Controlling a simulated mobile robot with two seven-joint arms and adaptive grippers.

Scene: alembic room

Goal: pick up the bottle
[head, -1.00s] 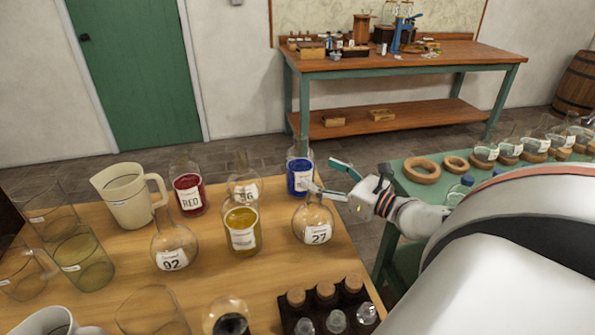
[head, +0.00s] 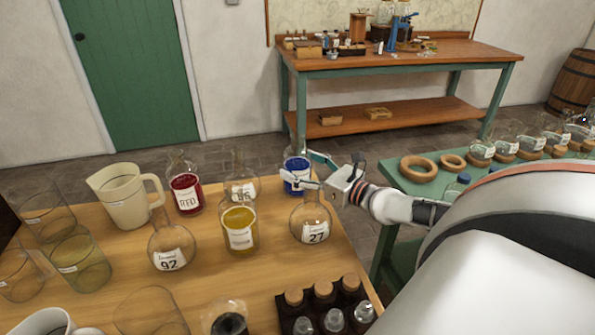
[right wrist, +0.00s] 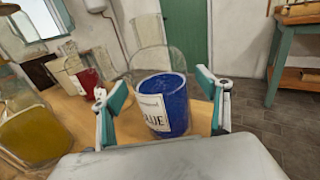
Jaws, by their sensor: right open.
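The task's bottle looks to be the clear one with blue contents and a white label (head: 296,172), upright near the far right edge of the wooden table (head: 275,285). In the right wrist view the bottle (right wrist: 163,100) stands between the two fingers, its label partly reading "BLUE". My right gripper (head: 304,168) reaches it from the right in the head view, one finger in front of it. The gripper (right wrist: 160,88) is open, with a visible gap between the bottle and the right finger. My left gripper is not in view.
Round flask 27 (head: 312,222) stands just in front of the bottle. A green table (head: 392,182) with cork rings is on the right.

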